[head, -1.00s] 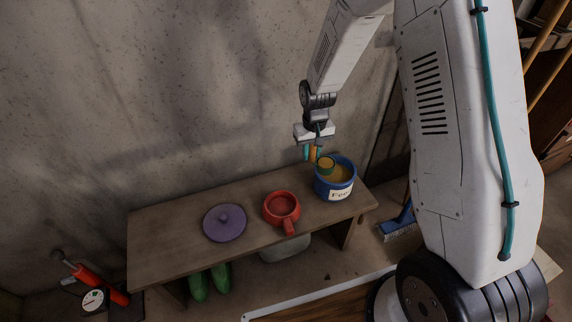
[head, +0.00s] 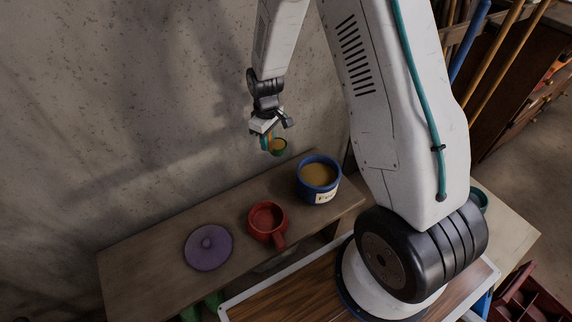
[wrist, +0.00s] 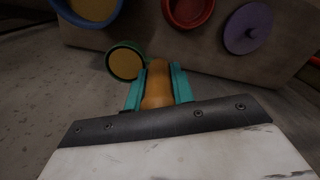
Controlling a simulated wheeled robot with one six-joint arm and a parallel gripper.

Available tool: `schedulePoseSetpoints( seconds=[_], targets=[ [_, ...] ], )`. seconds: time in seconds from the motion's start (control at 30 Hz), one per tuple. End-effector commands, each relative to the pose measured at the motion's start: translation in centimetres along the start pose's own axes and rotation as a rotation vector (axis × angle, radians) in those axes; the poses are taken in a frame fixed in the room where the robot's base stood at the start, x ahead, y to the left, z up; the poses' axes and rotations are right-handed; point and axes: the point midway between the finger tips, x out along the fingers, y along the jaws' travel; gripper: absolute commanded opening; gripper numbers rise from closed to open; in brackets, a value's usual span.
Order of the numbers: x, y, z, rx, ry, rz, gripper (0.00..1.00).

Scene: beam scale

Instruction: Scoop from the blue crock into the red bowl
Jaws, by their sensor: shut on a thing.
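The blue crock (head: 318,190) stands at the right end of the wooden bench, lid off, with tan-yellow contents inside; part of it shows at the top of the wrist view (wrist: 93,8). The red bowl (head: 267,222), with a handle, stands left of the crock and looks empty inside. My gripper (head: 267,138) is shut on the orange-brown handle of a scoop (wrist: 158,85). The scoop's round green cup (wrist: 125,62) holds tan-yellow contents. It hangs in the air above the bench, left of the crock and apart from it.
A purple lid (head: 208,247) lies on the bench (head: 140,262) left of the red bowl. A concrete wall (head: 130,100) rises close behind the bench. The air above the bowl and lid is clear.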

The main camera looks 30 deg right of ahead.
Motion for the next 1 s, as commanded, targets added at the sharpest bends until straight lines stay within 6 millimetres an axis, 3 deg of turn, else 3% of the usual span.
schedulePoseSetpoints(
  seconds=[0.37, 0.73, 0.83, 1.0],
  targets=[
    [2.6, 0.1, 3.7, -1.001, -0.055, -0.051, 0.0],
    [5.1, -1.2, 7.4, -2.203, -0.186, -0.072, 0.0],
    [5.5, -1.6, 8.0, -2.422, -0.217, -0.066, 0.0],
    [5.9, -1.9, 8.6, -2.633, -0.249, -0.055, 0.0]
  ],
)
